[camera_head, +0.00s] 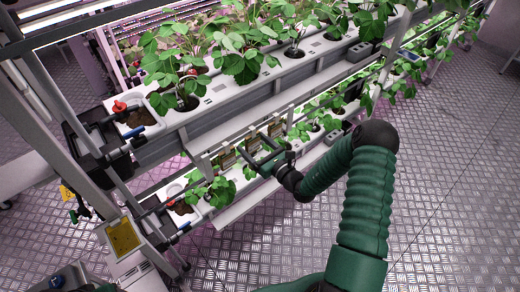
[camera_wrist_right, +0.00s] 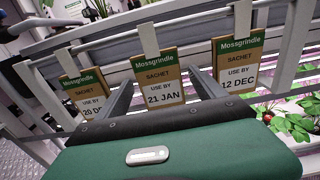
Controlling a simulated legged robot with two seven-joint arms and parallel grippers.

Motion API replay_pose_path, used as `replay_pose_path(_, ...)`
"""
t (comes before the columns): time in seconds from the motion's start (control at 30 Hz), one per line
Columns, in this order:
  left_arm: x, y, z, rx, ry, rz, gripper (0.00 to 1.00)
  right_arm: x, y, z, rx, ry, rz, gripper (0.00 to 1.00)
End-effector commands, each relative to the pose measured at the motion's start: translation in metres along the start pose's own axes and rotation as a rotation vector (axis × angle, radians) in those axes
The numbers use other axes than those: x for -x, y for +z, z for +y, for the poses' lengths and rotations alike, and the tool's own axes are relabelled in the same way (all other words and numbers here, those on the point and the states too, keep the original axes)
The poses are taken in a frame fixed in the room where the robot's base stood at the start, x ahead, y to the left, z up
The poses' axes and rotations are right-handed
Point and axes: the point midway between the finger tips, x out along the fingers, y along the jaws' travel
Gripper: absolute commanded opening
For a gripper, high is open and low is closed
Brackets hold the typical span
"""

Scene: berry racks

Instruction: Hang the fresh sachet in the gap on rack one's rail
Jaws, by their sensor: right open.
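Three brown card sachets with green Mossgrindle headers hang by pale straps from a rail (camera_wrist_right: 105,46) in the right wrist view. The left one (camera_wrist_right: 84,90) reads 20 DEC, the middle one (camera_wrist_right: 158,80) 21 JAN, the right one (camera_wrist_right: 236,64) 12 DEC. I see no empty place between these three. My right gripper (camera_wrist_right: 160,84) is open, with one finger on each side of the middle sachet; I cannot tell whether they touch it. In the head view my right gripper (camera_head: 263,157) is at the sachets under the upper trough.
Strawberry plants (camera_head: 240,55) grow in the upper white trough (camera_head: 235,90), and more (camera_head: 215,192) in the lower trough. A post with a yellow panel (camera_head: 122,236) stands at the left. The metal floor (camera_head: 450,180) at the right is clear.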

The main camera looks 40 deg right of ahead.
Motion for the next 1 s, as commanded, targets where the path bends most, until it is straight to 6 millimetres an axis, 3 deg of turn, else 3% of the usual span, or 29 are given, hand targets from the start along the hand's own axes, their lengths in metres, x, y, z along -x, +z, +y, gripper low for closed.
replay_pose_path(0.17, 0.0, 0.0, 0.0, 0.0, 0.0, 0.0, 0.36, 0.03, -0.001, -0.002, -0.001, -0.004, 0.002, 0.79)
replay_pose_path(0.4, -0.003, 0.001, 0.0, 0.0, 0.0, 0.0, 0.36, 0.102, -0.002, -0.003, -0.002, -0.006, 0.003, 0.79)
replay_pose_path(0.6, -0.005, 0.001, 0.0, 0.0, 0.0, 0.0, 0.36, 0.148, -0.002, -0.002, -0.001, -0.005, 0.002, 0.79)
replay_pose_path(0.77, -0.005, 0.001, 0.0, 0.0, 0.0, 0.0, 0.36, 0.164, -0.002, -0.001, -0.002, -0.002, 0.002, 0.79)
replay_pose_path(1.0, -0.005, 0.001, 0.0, 0.0, 0.0, 0.0, 0.36, 0.165, -0.002, -0.001, -0.001, -0.001, 0.001, 0.79)
